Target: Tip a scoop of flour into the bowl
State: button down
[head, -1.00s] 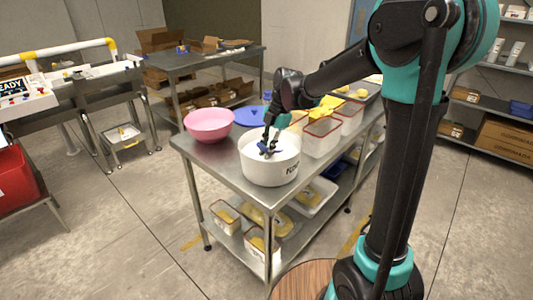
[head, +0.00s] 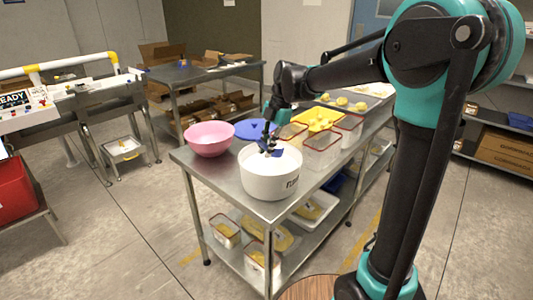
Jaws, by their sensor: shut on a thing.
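My gripper (head: 267,143) is low over the open top of a white round tub (head: 270,182), which has dark lettering on its side and white contents that look like flour (head: 285,160). The gripper is shut on a dark blue scoop (head: 276,149), at the tub's mouth. How much flour is in the scoop is too small to tell. A pink bowl (head: 209,141) stands to the left of the tub on the same steel table.
A blue round lid or plate (head: 252,130) lies behind the bowl. Clear containers with red rims (head: 322,151) and a yellow tray (head: 319,119) stand right of the tub. The steel table (head: 222,176) has bare room at its front left.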

jog(key=shift+r, duration=2.4)
jog(key=shift+w, duration=0.1)
